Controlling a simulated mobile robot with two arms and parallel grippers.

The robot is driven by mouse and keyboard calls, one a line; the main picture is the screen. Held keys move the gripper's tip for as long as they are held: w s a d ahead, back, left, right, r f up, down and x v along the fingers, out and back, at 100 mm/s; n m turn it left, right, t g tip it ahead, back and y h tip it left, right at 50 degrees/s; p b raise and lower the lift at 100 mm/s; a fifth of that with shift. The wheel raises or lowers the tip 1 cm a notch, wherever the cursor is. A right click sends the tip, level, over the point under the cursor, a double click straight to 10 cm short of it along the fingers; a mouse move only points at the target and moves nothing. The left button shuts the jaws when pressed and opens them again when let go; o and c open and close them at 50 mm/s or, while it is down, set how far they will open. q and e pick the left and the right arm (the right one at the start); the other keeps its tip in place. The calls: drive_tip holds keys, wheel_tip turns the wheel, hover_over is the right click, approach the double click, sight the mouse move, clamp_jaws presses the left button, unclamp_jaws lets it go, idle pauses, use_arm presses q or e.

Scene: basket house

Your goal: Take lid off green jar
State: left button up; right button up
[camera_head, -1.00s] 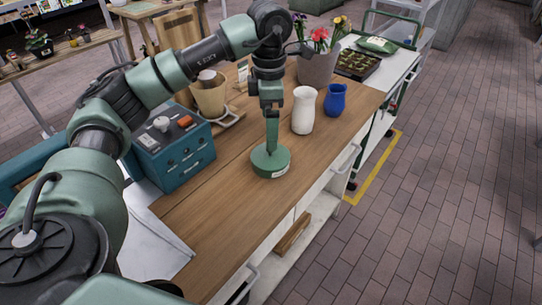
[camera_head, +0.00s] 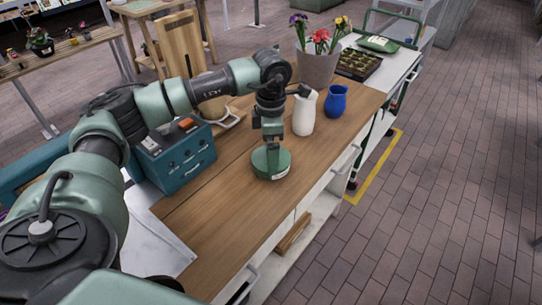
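The green jar (camera_head: 271,164) stands upright on the wooden worktop. It is low, wide and round, with a pale label low on its side. A narrow green upright part rises from its top toward my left gripper. My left gripper (camera_head: 271,143) points straight down over the jar's middle, around or against this upright part; I cannot tell which. Its fingers are too small and overlapped to show whether they are open or shut. The seam between lid and jar cannot be made out. My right gripper is not in view.
A teal box (camera_head: 180,160) stands to the left. A flower pot (camera_head: 318,68) and seedling tray (camera_head: 358,64) are farther back. The worktop in front is clear.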

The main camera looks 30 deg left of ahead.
use_arm(q)
clamp_jaws()
drive_tip(key=shift+s, duration=0.1)
idle(0.3)
